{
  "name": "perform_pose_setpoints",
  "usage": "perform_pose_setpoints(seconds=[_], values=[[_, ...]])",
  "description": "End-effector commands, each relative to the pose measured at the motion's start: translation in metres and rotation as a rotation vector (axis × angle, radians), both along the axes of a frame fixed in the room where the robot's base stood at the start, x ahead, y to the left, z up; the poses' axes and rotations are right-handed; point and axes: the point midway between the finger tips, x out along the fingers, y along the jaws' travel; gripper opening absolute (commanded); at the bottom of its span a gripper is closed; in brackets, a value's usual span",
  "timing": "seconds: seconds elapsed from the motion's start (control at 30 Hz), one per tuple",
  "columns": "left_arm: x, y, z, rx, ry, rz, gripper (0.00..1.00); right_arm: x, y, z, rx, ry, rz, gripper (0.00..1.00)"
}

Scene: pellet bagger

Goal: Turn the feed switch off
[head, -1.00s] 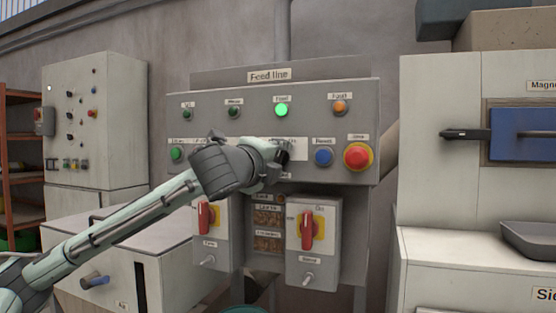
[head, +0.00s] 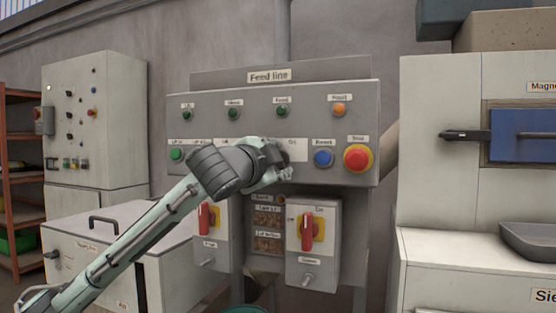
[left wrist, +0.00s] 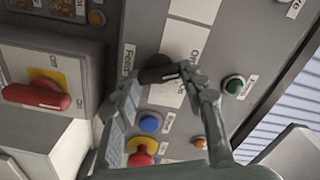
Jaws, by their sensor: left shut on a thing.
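The feed switch is a black rotary knob (left wrist: 158,70) with a pale pointer line, on a white label plate in the left wrist view. My left gripper (left wrist: 165,82) is shut on this knob, one finger on each side. In the head view my left gripper (head: 280,163) is at the front of the grey Feed line panel (head: 215,97) and hides most of the knob. The green Feed lamp (head: 281,112) above it is dark; it also shows dark in the left wrist view (left wrist: 234,86). My right gripper is not in view.
A blue button (head: 323,157) and a red stop button on yellow (head: 357,157) sit close to the right of the gripper. Two red-handled switches (head: 307,232) (head: 204,217) are on boxes below. A white cabinet (head: 430,130) stands at right.

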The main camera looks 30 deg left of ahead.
Motion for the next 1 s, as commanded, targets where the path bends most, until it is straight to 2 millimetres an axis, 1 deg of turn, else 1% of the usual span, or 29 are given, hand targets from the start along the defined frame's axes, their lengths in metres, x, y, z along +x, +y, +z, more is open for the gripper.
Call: perform_pose_setpoints(seconds=[0.3, 0.73, 0.77, 0.9, 0.93, 1.0], values=[[0.0, 0.0001, 0.0006, -0.082, -0.021, 0.0, 0.12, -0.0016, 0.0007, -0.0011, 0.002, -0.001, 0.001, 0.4], [-0.0001, 0.0002, 0.0008, -0.092, -0.023, 0.0, 0.12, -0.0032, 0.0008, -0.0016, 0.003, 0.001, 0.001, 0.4], [0.0, 0.0002, 0.0008, -0.092, -0.023, 0.0, 0.42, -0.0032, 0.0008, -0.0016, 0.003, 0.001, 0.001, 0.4], [0.0, 0.0002, 0.0008, -0.091, -0.023, 0.0, 0.59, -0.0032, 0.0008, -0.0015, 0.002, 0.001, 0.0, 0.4], [0.0, 0.0002, 0.0008, -0.091, -0.023, 0.0, 0.62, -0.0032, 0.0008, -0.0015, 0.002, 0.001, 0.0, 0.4], [0.0, 0.0002, 0.0007, -0.09, -0.023, 0.0, 0.62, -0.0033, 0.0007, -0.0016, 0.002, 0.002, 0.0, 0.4]])
